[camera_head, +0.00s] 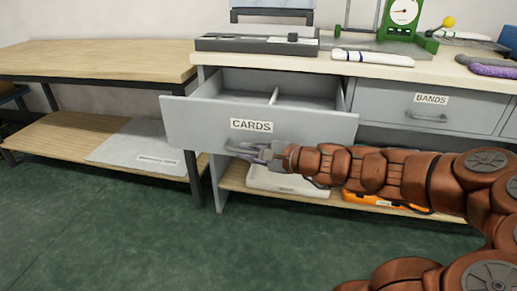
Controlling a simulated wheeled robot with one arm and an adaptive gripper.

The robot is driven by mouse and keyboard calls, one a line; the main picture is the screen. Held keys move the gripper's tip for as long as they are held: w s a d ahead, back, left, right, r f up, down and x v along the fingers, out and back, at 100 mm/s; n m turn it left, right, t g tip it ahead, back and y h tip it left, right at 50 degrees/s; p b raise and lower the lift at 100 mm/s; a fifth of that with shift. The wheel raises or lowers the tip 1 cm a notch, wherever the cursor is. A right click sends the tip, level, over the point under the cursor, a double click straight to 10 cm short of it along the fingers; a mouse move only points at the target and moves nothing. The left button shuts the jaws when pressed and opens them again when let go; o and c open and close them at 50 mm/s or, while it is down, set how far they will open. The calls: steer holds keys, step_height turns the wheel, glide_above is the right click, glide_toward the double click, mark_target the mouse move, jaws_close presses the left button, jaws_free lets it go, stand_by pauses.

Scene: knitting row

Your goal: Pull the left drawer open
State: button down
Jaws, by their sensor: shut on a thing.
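The left drawer (195,119), labelled CARDS, stands pulled out from the grey workbench. My gripper (243,149) is at the lower middle of the drawer front, below the label, shut on the drawer handle. The handle is mostly hidden by the fingers. My arm reaches in from the right, in front of the bench. The drawer labelled BANDS (392,101), to the right, is closed, with its handle (426,117) free.
A wooden table (100,60) with a lower shelf stands at the left. On the bench top (400,70) are a flat grey device (257,44), a green dial scale (402,14) and rolled yarn (487,67). A white tray and orange item lie below. The green floor in front is clear.

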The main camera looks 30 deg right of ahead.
steer(key=shift+s+a, duration=0.3)
steer(key=shift+s, duration=0.2)
steer(key=c, duration=1.2)
jaws_free()
steer(key=shift+s, duration=0.1)
steer(key=shift+v, duration=3.65)
